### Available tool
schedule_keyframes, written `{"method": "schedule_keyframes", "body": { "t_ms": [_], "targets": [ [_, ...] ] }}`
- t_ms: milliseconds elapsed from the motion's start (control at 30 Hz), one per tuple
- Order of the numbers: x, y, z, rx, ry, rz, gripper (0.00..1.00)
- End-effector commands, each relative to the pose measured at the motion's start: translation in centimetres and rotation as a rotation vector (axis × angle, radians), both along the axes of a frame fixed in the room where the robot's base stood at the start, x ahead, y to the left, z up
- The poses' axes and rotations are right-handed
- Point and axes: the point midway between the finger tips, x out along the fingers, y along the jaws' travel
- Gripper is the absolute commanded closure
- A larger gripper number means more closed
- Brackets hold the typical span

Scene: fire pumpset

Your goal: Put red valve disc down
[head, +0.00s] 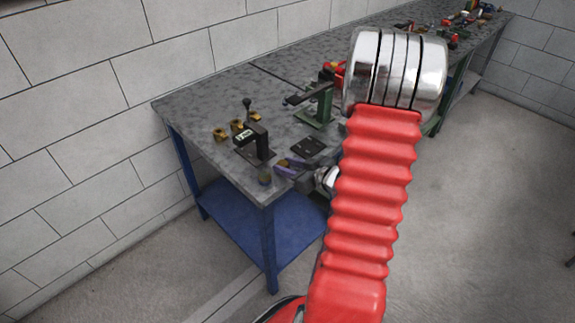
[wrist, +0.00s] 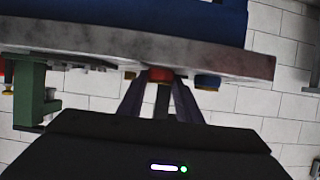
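The red valve disc (wrist: 160,75) shows in the wrist view between the tips of my gripper's fingers (wrist: 159,84), at the worktop's edge. That picture is upside down. The fingers close in on the disc from both sides; whether the disc rests on the worktop or is just above it I cannot tell. In the head view my gripper (head: 283,166) is low over the near front corner of the grey workbench (head: 195,107). The disc cannot be made out there.
A black press-like tool (head: 255,141), brass fittings (head: 237,126), a dark square plate (head: 309,146) and a green vise (head: 316,106) stand nearby. A white block wall runs behind.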

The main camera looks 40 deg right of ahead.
Motion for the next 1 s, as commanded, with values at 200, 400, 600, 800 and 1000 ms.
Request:
{"method": "schedule_keyframes", "body": {
  "t_ms": [200, 400, 600, 800, 1000],
  "targets": [
    [0.0, 0.0, 0.0, 0.000, 0.001, 0.000, 0.54],
    [0.0, 0.0, 0.0, 0.000, 0.001, 0.000, 0.50],
    [0.0, 0.0, 0.2, 0.000, 0.000, 0.000, 0.50],
    [-1.5, -0.1, 0.9, 0.000, 0.000, -0.002, 0.50],
    [-4.1, -0.2, 1.9, -0.001, 0.001, -0.003, 0.50]
  ]
}}
